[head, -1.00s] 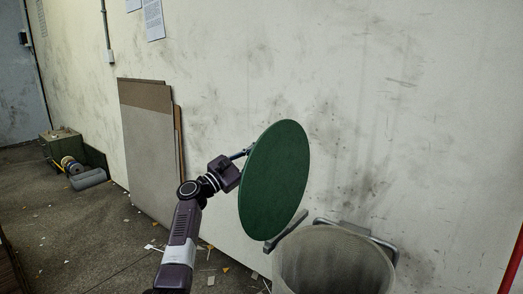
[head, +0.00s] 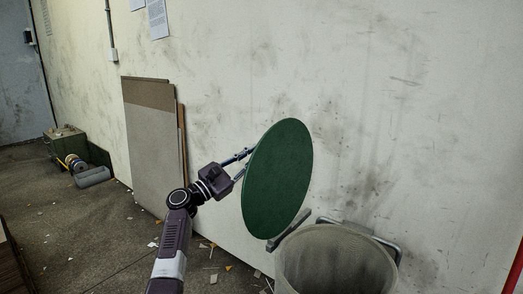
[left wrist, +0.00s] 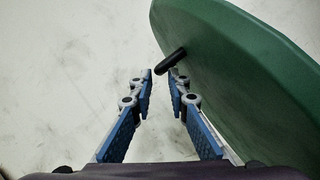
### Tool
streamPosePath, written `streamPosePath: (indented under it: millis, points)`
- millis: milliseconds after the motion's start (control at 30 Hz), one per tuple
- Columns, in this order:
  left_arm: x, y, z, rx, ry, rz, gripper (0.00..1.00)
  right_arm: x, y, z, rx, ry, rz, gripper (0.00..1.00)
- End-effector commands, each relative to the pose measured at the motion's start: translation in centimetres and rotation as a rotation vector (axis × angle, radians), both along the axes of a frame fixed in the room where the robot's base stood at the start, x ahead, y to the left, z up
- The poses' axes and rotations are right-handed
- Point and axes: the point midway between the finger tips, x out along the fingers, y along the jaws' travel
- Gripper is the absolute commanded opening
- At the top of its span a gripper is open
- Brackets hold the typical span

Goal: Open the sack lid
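The round green sack lid (head: 278,180) stands raised, steeply tilted, beside the open grey sack (head: 335,262). The left wrist view shows one face of the lid (left wrist: 240,85) with a short black handle (left wrist: 171,61) sticking out. My left gripper (head: 243,163) is at the left of the lid, on the side facing away from the sack. In the left wrist view, its blue-padded fingers (left wrist: 160,78) are apart with nothing between them. The handle lies just beyond the fingertips. My right gripper is not in view.
A stained white wall (head: 400,110) runs behind the lid and sack. Grey boards (head: 150,150) lean on it at the left. A metal frame (head: 375,238) stands behind the sack. A green box (head: 62,142) and a grey roll (head: 92,177) are far left. Scraps litter the floor.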

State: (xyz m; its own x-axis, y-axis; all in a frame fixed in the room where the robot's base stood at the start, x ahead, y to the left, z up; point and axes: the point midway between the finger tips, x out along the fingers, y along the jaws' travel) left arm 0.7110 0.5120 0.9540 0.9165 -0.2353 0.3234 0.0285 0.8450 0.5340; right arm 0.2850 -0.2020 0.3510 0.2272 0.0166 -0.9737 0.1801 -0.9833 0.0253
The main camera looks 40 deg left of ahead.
Motion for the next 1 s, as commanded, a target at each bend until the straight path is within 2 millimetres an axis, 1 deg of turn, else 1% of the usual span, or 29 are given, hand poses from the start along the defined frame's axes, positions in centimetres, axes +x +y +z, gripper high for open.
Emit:
streamPosePath:
  millis: [33,200,300,400,567,1000]
  points:
    - [-1.1,0.3,-0.5,0.003,0.003,0.001,0.16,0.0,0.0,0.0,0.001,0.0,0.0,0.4]
    - [-4.2,1.1,-1.6,0.002,0.003,0.0,0.16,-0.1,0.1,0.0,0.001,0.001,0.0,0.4]
    - [-5.5,1.4,-2.1,0.001,0.003,0.0,0.16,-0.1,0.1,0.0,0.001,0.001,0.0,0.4]
    - [-6.4,1.7,-2.3,0.0,0.002,0.0,0.16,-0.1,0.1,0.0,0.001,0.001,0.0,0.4]
    - [-6.9,1.7,-2.4,0.0,0.001,-0.002,0.16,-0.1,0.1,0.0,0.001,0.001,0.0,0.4]
    - [-6.9,1.8,-2.4,0.0,0.0,-0.001,0.16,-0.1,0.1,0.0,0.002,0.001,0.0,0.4]
